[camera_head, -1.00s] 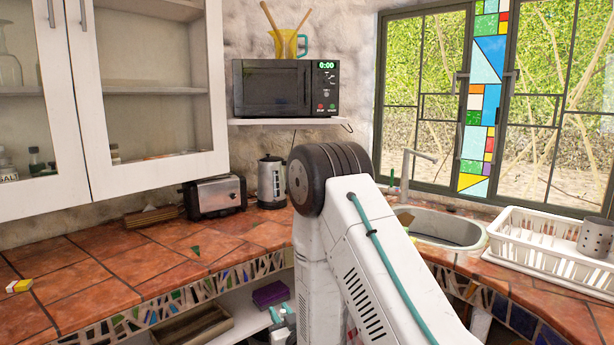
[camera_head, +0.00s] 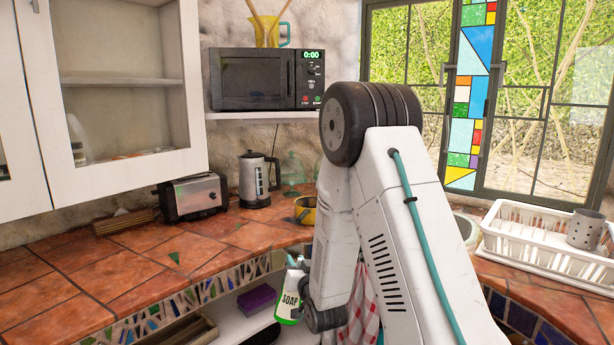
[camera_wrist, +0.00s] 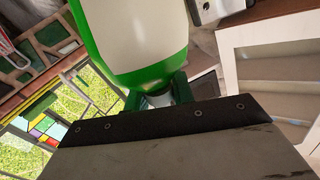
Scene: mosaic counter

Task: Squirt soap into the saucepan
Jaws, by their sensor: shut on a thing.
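The soap bottle (camera_head: 289,295) is white and green with a "SOAP" label and a pale blue-green top. In the head view it is roughly upright in front of the counter edge, beside my arm. In the wrist view the bottle (camera_wrist: 135,35) fills the top middle, and my gripper (camera_wrist: 157,95) is shut on it. My fingertips are hard to make out in the head view.
A kettle (camera_head: 257,180) and toaster (camera_head: 193,197) stand along the wall, below the microwave (camera_head: 264,79). A white dish rack (camera_head: 545,240) is at right, next to the partly hidden sink (camera_head: 466,229). The front-left counter is mostly clear. A purple sponge (camera_head: 257,298) lies on the shelf below.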

